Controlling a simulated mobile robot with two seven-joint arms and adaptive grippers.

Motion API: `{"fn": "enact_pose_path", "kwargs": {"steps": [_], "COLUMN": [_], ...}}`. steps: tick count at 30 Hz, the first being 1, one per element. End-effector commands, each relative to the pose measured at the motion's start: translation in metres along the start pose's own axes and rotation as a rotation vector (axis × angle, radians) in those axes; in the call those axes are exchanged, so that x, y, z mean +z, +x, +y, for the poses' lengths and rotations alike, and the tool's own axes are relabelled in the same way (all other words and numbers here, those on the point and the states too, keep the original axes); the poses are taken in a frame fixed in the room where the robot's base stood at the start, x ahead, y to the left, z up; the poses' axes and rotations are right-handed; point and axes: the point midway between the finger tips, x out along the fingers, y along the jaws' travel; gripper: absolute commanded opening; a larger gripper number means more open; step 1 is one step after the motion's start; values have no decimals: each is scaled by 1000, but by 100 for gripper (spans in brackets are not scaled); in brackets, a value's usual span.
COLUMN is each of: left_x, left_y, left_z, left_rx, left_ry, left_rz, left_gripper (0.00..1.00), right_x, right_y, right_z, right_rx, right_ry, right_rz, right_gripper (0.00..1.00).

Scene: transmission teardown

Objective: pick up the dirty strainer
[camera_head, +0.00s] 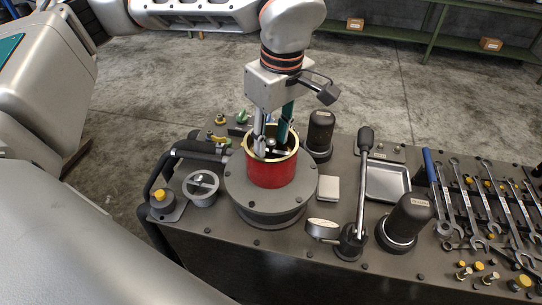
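My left gripper (272,143) points down into the open top of a red canister (271,172) with a brass-coloured rim. Its two fingers stand apart, with a visible gap between them. A small pale metal part shows inside the canister near the fingertips; I cannot tell whether it belongs to a strainer or whether the fingers touch it. The canister stands on a round grey flange (240,192). A round silver cup with a bar across its top (203,187) sits left of the flange; I cannot tell whether it is a strainer. My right gripper is out of view.
The dark bench top (285,245) carries black cylinders (320,134) (406,220), an upright lever (362,190), a gauge (322,229) and a metal tray (388,196). Wrenches (466,190) lie at the right. A black hose (150,190) curves along the left edge.

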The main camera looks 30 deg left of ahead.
Motion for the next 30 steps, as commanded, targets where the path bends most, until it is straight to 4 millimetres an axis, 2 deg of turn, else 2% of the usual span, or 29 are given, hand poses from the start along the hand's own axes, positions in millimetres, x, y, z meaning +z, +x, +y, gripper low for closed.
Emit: {"fn": "enact_pose_path", "kwargs": {"steps": [4, 5, 8, 9, 22, 26, 30], "left_x": [0, 0, 0, 0, -1, -2, -5], "left_y": [0, 0, 0, 0, -5, -15, -34], "left_z": [0, 0, 0, 0, 1, 1, 1], "left_rx": [1, 1, 1, 1, 3, 4, 6], "left_ry": [0, 0, 0, 0, -1, -2, -3], "left_rz": [0, 0, 0, 0, 1, 2, 2], "left_gripper": [34, 28, 2, 0, 0, 0, 0], "right_x": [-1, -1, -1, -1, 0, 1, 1], "right_y": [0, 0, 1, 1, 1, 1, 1], "right_z": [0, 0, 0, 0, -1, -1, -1], "right_rx": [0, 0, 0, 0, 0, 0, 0], "right_ry": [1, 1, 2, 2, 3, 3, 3], "right_rz": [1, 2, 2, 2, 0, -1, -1], "right_gripper": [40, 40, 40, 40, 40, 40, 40]}}
